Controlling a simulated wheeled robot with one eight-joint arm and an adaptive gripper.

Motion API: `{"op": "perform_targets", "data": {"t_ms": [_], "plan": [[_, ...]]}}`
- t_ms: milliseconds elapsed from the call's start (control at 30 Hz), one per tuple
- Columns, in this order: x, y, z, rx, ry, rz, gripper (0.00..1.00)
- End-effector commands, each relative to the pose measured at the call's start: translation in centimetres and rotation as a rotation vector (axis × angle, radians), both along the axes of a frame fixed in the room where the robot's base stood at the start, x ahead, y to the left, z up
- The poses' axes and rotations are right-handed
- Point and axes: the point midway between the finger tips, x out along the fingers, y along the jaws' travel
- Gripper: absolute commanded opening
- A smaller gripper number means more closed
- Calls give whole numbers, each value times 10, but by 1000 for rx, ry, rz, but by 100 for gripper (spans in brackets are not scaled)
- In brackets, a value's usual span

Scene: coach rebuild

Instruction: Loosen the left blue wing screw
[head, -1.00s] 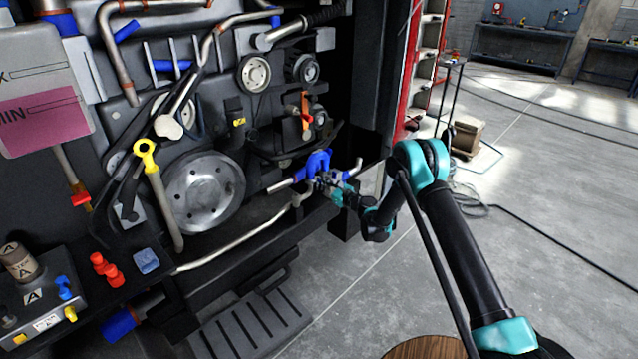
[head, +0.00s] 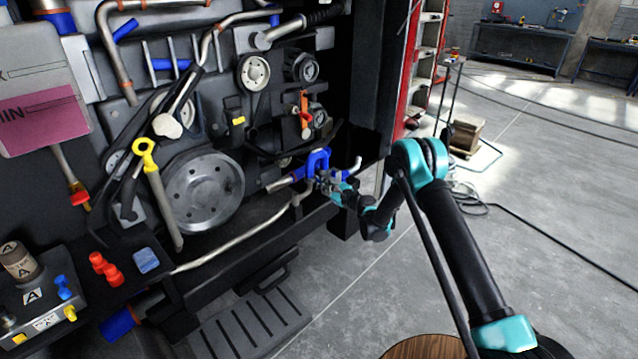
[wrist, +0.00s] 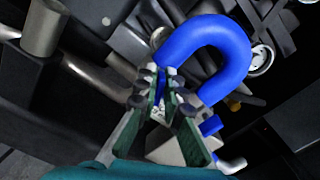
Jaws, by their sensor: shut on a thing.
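A thick blue hose bent in a U (head: 318,160) sits low on the engine's right side. It fills the upper middle of the wrist view (wrist: 232,38). My gripper (head: 322,183) is at the hose's lower end, in front of the metal pipe. In the wrist view my gripper's fingers (wrist: 166,82) are closed to a narrow gap beside the hose's left leg. The left blue wing screw is hidden by the fingers, and I cannot make out its wings. A short blue piece (wrist: 211,126) shows right of the fingers, by a pale pipe end (wrist: 232,165).
The large grey pulley (head: 203,190) and a yellow-ringed dipstick (head: 146,153) are left of my gripper. A pale pipe (head: 240,248) runs below. A black step (head: 250,325) stands under the engine. The floor to the right is open, with a cable on it.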

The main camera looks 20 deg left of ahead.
Motion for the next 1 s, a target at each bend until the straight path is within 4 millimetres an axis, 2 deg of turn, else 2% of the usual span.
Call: {"op": "perform_targets", "data": {"t_ms": [1000], "plan": [[-4,0,-6,-370,-893,2,0]]}}
